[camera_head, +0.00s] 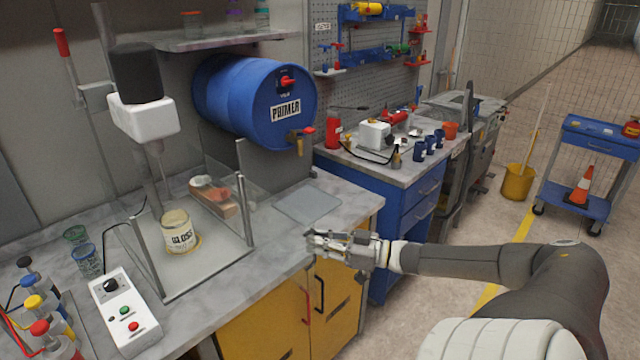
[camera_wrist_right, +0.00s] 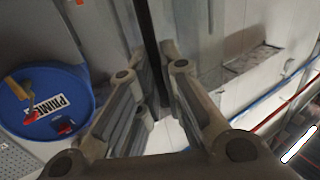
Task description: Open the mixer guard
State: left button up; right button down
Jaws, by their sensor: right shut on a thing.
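The mixer (camera_head: 142,112), with a white head and black motor, stands over a labelled pot (camera_head: 179,232) on the marble bench. The clear mixer guard has metal posts (camera_head: 245,210) around the pot. My right gripper (camera_head: 314,238) is over the bench's front edge, right of these posts. In the right wrist view its fingers (camera_wrist_right: 150,95) are around a dark upright bar (camera_wrist_right: 147,40). The gripper is shut on this bar; I cannot tell which part of the guard it is. The clear panels are hard to make out. My left gripper is not in view.
A control box (camera_head: 124,312) with buttons and several coloured-cap bottles (camera_head: 50,318) stand at the front left. A blue primer drum (camera_head: 250,100) hangs behind. A flat grey plate (camera_head: 308,201) lies on the bench. Yellow cabinet doors (camera_head: 265,325) are below my right gripper.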

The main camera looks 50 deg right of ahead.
jog(key=shift+w+r, duration=0.2)
jog(key=shift+r, duration=0.25)
jog(key=c, duration=1.7)
grip_release()
jog(key=shift+w+a+f, duration=0.1)
jog(key=shift+w, duration=0.1)
jog(key=shift+o, duration=0.7)
jog(key=shift+w+a+f, duration=0.1)
jog(key=shift+w+f, duration=0.1)
jog(key=v, duration=1.2)
